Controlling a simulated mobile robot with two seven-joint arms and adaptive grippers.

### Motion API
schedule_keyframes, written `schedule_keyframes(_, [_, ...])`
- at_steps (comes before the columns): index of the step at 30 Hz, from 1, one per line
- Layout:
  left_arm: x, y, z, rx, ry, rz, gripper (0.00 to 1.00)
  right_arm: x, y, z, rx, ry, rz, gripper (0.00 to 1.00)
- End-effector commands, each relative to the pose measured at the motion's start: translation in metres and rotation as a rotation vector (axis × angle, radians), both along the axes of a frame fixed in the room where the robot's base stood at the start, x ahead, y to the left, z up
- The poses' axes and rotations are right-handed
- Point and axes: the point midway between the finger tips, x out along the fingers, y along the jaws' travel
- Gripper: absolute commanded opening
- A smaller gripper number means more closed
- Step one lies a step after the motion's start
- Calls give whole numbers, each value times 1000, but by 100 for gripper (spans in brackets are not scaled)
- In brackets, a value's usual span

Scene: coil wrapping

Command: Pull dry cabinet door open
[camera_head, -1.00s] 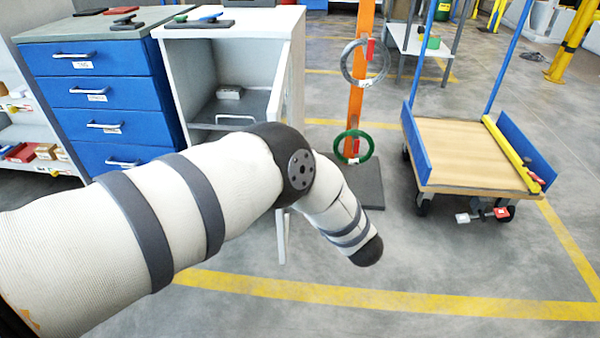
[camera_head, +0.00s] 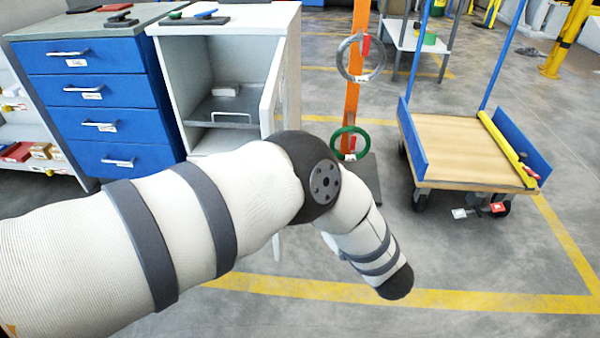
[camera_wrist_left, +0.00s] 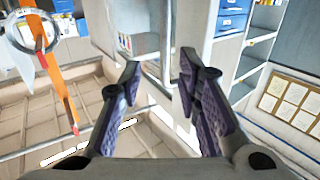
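The dry cabinet (camera_head: 225,27) is white and stands left of centre in the head view. Its door (camera_head: 272,98) stands partly open on the right side, and a shelf shows inside. My left arm crosses in front of the cabinet's lower part and hides it; the left gripper itself is hidden in the head view. In the left wrist view my left gripper (camera_wrist_left: 160,65) has its two fingers apart, on either side of a grey metal bar handle (camera_wrist_left: 168,40). Gaps show between fingers and bar; contact cannot be told. My right gripper is not in view.
A blue drawer cabinet (camera_head: 95,95) stands left of the dry cabinet. An orange post (camera_head: 353,100) with a grey coil (camera_head: 346,72) and a green coil (camera_head: 336,155) stands close to the right. A wooden-decked cart (camera_head: 460,150) is farther right. Front floor is clear.

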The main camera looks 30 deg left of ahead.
Motion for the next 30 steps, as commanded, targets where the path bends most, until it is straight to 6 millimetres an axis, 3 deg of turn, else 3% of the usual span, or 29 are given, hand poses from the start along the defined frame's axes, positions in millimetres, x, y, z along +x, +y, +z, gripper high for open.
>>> schedule_keyframes(6, [-19, -32, 0, 0, 0, 0, 31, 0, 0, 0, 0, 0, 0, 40])
schedule_keyframes(22, [-22, -35, -6, -1, 14, -21, 31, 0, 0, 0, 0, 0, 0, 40])
schedule_keyframes(23, [-22, -34, -15, -7, 33, -52, 31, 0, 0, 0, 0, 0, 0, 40])
schedule_keyframes(26, [-35, -30, -77, -58, 193, -262, 31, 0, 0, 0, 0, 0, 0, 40])
schedule_keyframes(27, [-50, -29, -111, -102, 292, -363, 31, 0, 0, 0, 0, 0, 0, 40])
schedule_keyframes(29, [-85, -28, -160, -187, 459, -494, 31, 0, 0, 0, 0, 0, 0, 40])
schedule_keyframes(30, [-114, -28, -187, -247, 571, -560, 31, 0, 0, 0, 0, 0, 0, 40])
